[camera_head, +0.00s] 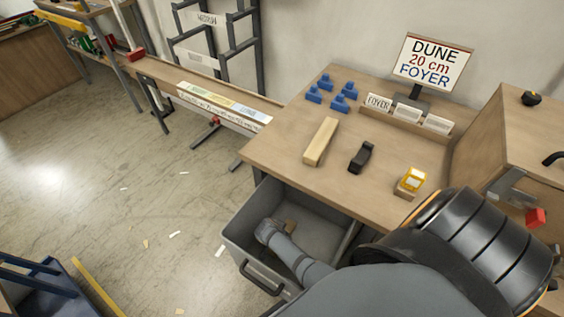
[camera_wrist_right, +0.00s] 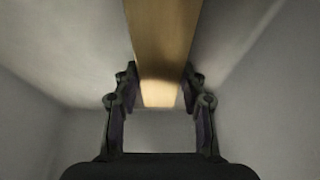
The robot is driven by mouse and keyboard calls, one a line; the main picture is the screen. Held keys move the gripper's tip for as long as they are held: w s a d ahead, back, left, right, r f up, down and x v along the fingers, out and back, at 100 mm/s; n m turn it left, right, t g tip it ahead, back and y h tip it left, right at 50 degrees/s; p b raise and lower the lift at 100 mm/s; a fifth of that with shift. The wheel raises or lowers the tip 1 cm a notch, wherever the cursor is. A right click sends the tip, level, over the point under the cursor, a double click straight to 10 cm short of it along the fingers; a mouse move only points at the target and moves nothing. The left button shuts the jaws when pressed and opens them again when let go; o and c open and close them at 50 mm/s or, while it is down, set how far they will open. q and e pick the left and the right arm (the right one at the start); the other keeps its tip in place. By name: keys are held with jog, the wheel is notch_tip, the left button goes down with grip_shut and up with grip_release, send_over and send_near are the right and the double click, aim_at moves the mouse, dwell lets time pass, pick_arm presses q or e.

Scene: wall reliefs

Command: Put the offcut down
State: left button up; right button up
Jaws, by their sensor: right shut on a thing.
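My right arm reaches down into an open grey bin-like drawer (camera_head: 240,225) below the bench. In the wrist view my right gripper (camera_wrist_right: 160,88) is shut on the offcut (camera_wrist_right: 165,40), a long light-brown wooden piece held between the two fingers. Grey walls surround it there. Whether the offcut touches the drawer floor I cannot tell. My left gripper is not in view.
On the bench (camera_head: 285,160) lie a pale wooden bar (camera_head: 321,142), a black tool (camera_head: 361,157), a yellow-topped block (camera_head: 411,180) and several blue pieces (camera_head: 325,82). A sign (camera_head: 432,62) reads "DUNE 20 cm FOYER". The drawer's front handle (camera_head: 262,280) faces the open floor.

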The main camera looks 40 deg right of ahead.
jog(key=o, duration=1.3)
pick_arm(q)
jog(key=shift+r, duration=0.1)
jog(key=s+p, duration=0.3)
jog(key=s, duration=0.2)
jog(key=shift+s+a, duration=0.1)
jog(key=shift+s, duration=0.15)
pick_arm(e)
jog(key=v, duration=0.7)
jog(key=shift+a+r, duration=0.1)
jog(key=shift+r, duration=0.2)
